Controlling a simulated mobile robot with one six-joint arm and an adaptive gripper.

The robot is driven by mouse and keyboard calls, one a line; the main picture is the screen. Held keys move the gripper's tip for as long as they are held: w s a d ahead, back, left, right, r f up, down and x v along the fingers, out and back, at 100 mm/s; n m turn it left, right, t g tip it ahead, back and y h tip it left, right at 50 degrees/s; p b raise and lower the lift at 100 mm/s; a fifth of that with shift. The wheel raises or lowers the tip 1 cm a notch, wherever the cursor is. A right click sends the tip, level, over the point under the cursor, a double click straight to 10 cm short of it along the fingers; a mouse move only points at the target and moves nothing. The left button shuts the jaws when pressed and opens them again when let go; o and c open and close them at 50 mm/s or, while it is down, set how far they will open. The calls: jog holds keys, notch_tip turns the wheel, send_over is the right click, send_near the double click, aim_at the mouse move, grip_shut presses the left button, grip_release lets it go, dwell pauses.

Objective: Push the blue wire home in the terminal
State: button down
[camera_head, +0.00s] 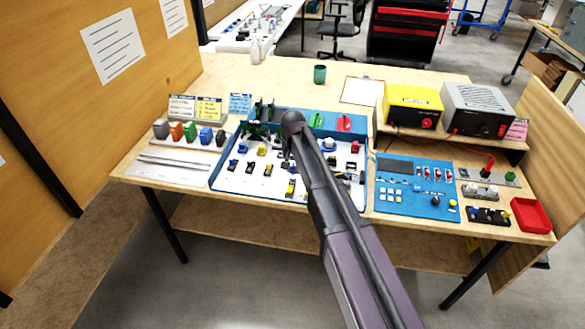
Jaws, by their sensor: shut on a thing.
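My gripper (287,152) hangs below the dark end of my arm, over the left middle of a white panel (233,177) in a blue tray. It is small here and partly covered by my arm. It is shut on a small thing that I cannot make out. I cannot pick out the blue wire or tell which of the panel's small parts is its terminal. Several black, yellow, blue and red parts sit on the panel, among them a black and yellow one (291,187) near the front edge. I cannot tell whether the gripper touches any of them.
My arm hides part of the panel's right half. Dark upright parts (262,112) stand at the tray's back left. A row of coloured blocks (190,134) is at left, a blue board (408,203) at right.

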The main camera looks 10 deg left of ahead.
jog(key=shift+f+b, duration=0.55)
jog(key=shift+f, duration=0.15)
jog(key=shift+f+b, duration=1.15)
dwell(1.2)
jog(key=c, duration=0.5)
grip_release()
jog(key=o, duration=0.3)
jog(key=shift+r, duration=0.15)
jog(key=shift+r+p, duration=3.4)
jog(key=shift+p, duration=0.15)
